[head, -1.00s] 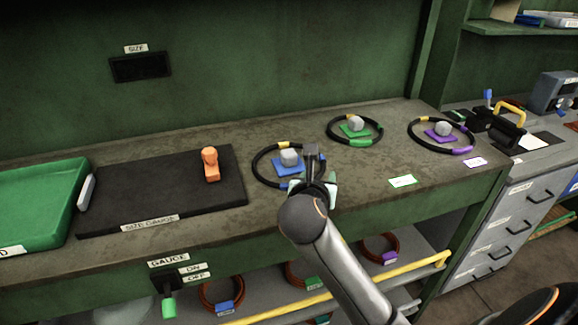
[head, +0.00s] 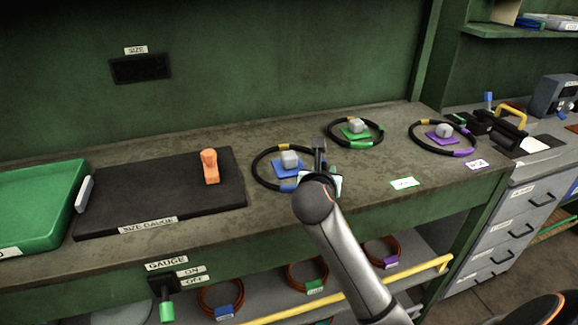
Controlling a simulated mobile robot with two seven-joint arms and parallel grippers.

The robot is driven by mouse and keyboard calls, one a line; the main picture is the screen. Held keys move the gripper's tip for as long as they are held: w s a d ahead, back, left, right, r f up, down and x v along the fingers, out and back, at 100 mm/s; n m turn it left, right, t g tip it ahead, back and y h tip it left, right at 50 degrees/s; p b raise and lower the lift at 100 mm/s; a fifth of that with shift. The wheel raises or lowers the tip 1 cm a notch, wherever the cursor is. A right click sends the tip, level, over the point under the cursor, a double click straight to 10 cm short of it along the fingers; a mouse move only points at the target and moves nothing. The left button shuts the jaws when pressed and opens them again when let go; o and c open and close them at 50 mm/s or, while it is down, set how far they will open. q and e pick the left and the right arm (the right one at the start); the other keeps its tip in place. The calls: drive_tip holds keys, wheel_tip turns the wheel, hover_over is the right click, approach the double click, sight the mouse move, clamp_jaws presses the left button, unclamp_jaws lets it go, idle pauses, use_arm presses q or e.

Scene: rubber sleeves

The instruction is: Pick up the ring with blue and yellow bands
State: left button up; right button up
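The ring with blue and yellow bands (head: 255,170) is a black hoop lying on the bench. Its yellow band is at the back and its blue band at the front. It lies around a blue pad (head: 286,170) with a grey block (head: 290,159) on it. My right gripper (head: 319,157) is over the right edge of this ring, pointing down and away. It hides that part of the ring, so I cannot tell whether the fingers are open or touch it. My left gripper is not in view.
A ring with green and yellow bands (head: 329,132) lies just behind right, another with purple and yellow bands (head: 412,137) farther right. A black size gauge board (head: 130,195) with an orange handle (head: 210,166) and a green tray (head: 40,200) are left.

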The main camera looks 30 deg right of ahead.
clamp_jaws()
idle(0.5)
